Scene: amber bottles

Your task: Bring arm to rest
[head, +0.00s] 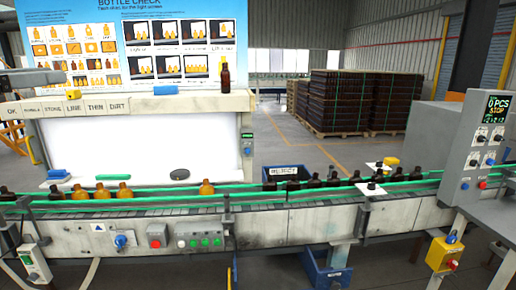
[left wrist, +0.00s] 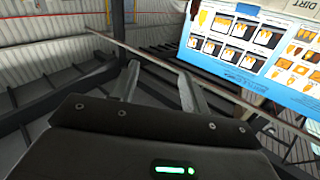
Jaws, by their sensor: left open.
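My left gripper (left wrist: 158,84) is open and empty in the left wrist view, its two fingers apart with nothing between them. The same arm's grey end (head: 35,78) shows at the left edge of the head view, raised above the row of labelled boxes. My right gripper is not in view. Amber bottles (head: 207,188) stand along the conveyor (head: 270,215), with darker ones further right. A single dark amber bottle (head: 225,77) stands on top of the light screen's frame.
The bright light screen (head: 140,150) stands behind the belt. A blue reject bin (head: 285,171) sits behind it. A grey control box (head: 475,145) rises at the right. A bottle check board (head: 165,45) hangs behind and shows in the left wrist view (left wrist: 245,45). Stacked crates (head: 340,100) stand far back.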

